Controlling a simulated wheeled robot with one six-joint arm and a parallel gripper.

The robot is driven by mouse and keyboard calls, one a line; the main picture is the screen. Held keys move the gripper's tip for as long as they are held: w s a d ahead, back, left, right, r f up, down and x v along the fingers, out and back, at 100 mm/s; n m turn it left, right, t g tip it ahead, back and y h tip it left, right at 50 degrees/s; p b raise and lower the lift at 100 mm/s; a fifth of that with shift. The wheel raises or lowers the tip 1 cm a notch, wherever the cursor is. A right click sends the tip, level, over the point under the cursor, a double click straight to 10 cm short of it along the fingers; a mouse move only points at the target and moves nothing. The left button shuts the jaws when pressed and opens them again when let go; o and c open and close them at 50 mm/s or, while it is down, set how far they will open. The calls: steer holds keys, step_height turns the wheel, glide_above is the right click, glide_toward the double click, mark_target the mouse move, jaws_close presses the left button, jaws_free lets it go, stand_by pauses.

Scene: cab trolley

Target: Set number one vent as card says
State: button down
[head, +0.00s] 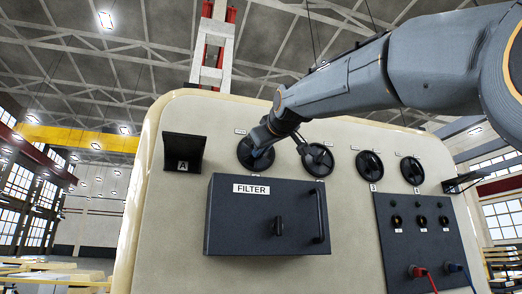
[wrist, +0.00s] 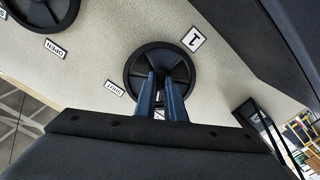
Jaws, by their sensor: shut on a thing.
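The number one vent is a round black dial. It is the leftmost dial on the cream cabinet in the head view (head: 245,153) and sits in the middle of the wrist view (wrist: 181,72). A tag reading 1 (wrist: 193,39) and a SHUT tag (wrist: 114,89) lie beside it, turned over in the wrist view. My gripper (wrist: 160,77) is shut on the vent's central grip, its blue fingers covering most of that grip. It also shows in the head view (head: 260,152). Where the vent points is hard to tell. No readable card is in view.
Three more round dials (head: 370,165) run along to the right. A dark FILTER box (head: 235,220) with a knob and handle juts out below. A bracket marked A (head: 184,152) is at left; a switch panel (head: 395,255) with red and blue plugs is at lower right.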

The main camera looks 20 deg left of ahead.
steer(key=c, duration=1.8)
jaws_free()
steer(key=shift+c, duration=0.2)
steer(key=b+v, duration=0.3)
steer(key=v, duration=0.5)
steer(key=shift+a+r, duration=0.1)
